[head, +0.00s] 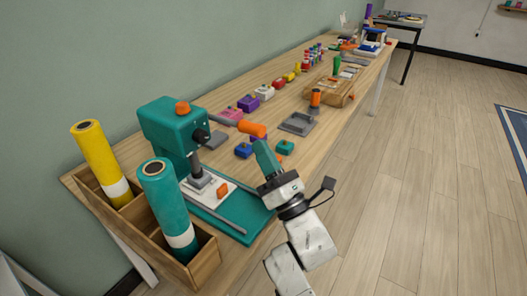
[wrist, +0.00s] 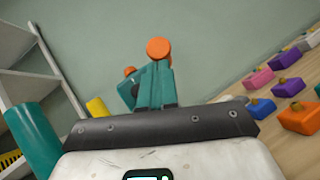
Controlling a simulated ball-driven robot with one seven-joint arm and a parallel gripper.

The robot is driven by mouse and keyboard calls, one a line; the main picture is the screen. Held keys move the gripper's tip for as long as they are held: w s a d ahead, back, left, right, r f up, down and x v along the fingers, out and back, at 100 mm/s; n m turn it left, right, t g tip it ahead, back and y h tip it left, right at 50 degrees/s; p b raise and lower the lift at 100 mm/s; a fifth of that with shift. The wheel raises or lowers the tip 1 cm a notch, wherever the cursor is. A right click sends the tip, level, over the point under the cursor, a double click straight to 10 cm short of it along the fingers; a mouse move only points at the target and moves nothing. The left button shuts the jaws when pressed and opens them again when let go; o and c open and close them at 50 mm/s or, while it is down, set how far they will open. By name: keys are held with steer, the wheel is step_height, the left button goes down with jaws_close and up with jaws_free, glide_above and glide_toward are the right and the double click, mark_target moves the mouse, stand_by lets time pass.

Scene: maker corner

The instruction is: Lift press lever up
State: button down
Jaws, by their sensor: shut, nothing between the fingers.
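The teal press (head: 170,128) stands at the near end of the bench, with an orange knob on top. Its lever (head: 250,129), a grey rod with an orange grip, reaches out to the right and tilts slightly down toward the grip. My gripper (head: 260,146) has teal fingers, shut and empty, just below the grip end in the head view. In the wrist view the grip's round orange end (wrist: 159,48) shows right above my fingertips (wrist: 155,70). I cannot tell whether they touch. The press head (wrist: 128,95) is partly hidden behind my fingers.
A wooden box (head: 205,262) with a yellow roll (head: 97,155) and a teal roll (head: 166,205) stands left of the press. Small coloured blocks, including a blue one (head: 243,151) and a teal one (head: 285,147), lie beyond the gripper. The floor (head: 420,190) at right is clear.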

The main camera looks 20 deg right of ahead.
steer(key=w+a+r+n+g+p, duration=0.1)
steer(key=w+r+g+p, duration=0.1)
steer(key=r+p, duration=0.6)
steer(key=w+a+r+n+g+p, duration=0.1)
steer(key=w+a+r+g+p, duration=0.1)
steer(key=r+p, duration=0.6)
steer(key=p, duration=0.7)
steer(key=shift+w+a+r+n+g, duration=0.15)
steer(key=shift+w+n+g, duration=0.1)
steer(key=shift+n+g, duration=0.05)
steer(key=shift+r+y, duration=0.2)
steer(key=shift+y, duration=0.1)
